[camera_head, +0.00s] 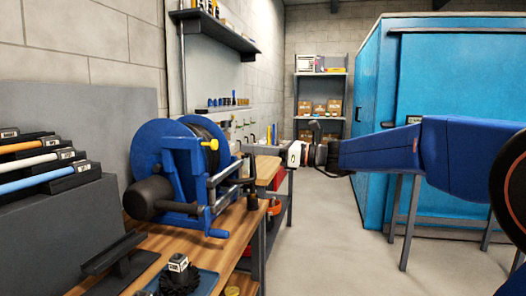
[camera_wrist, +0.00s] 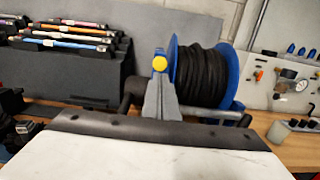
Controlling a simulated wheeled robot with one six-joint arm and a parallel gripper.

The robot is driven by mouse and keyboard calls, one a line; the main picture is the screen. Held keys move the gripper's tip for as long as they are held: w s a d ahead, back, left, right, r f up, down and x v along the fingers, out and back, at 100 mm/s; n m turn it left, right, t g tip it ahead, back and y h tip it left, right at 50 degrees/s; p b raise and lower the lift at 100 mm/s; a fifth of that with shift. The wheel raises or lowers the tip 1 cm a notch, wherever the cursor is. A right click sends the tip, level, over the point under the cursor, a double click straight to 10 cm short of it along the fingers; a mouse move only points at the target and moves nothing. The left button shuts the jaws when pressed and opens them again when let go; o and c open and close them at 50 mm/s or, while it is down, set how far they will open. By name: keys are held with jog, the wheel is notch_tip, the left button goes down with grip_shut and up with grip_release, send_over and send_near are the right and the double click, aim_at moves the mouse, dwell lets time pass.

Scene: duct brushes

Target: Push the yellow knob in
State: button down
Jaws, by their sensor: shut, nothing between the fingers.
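The yellow knob (camera_head: 214,144) sits on the side of a blue hose reel (camera_head: 160,150) on the wooden bench. In the wrist view the round yellow knob (camera_wrist: 159,63) shows just above my fingertips, in front of the blue reel flange (camera_wrist: 172,60). My gripper (camera_wrist: 159,82) is shut and empty, its grey fingers pressed together and pointing toward the reel. In the head view my arm reaches in from the right, and its end is right of the knob, apart from it. The fingers hide what lies directly below the knob in the wrist view.
The wooden bench (camera_head: 238,240) carries a black stand (camera_head: 120,262) and a rack of coloured rods (camera_head: 40,165) at left. The wall panel (camera_wrist: 290,85) holds a gauge and fittings. A blue cabinet (camera_head: 455,75) stands right. The floor between is clear.

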aim_at(216, 145)
jog(key=x, duration=0.7)
jog(key=shift+w+a, duration=0.15)
jog(key=shift+a, duration=0.2)
jog(key=shift+x, duration=1.25)
jog(key=shift+d, duration=0.1)
